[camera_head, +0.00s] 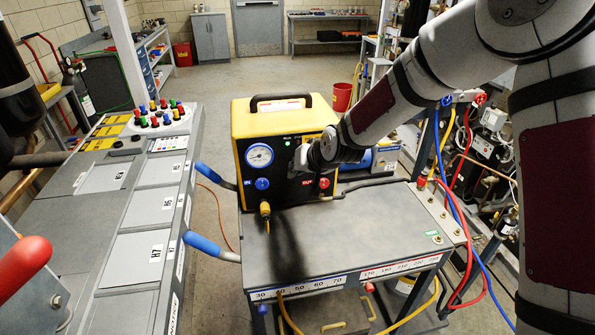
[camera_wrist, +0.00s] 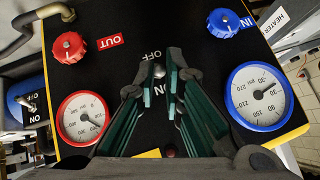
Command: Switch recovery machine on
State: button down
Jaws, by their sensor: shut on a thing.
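The recovery machine (camera_head: 265,122) is a yellow box with a black front and a black top handle, standing on a grey cart. In the wrist view its black panel (camera_wrist: 113,72) fills most of the picture. A small metal toggle switch (camera_wrist: 158,70) sits between the OFF and ON labels, which appear upside down. My gripper (camera_wrist: 160,80) has its two green-lined fingers closed in on this switch, one on each side. The fingers partly hide the lever, so I cannot tell which way it is tilted. In the head view my gripper (camera_head: 308,160) is against the machine's front.
A red gauge (camera_wrist: 83,118), a blue gauge (camera_wrist: 258,96), a red knob (camera_wrist: 69,47) and a blue knob (camera_wrist: 224,22) flank the switch. The cart top (camera_head: 330,235) is mostly clear. A grey console (camera_head: 115,210) stands left, and hoses (camera_head: 465,230) hang right.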

jog(key=shift+w, duration=0.1)
dwell(0.3)
jog(key=c, duration=1.7)
grip_release()
jog(key=v, duration=1.2)
jog(key=shift+w+r, duration=0.2)
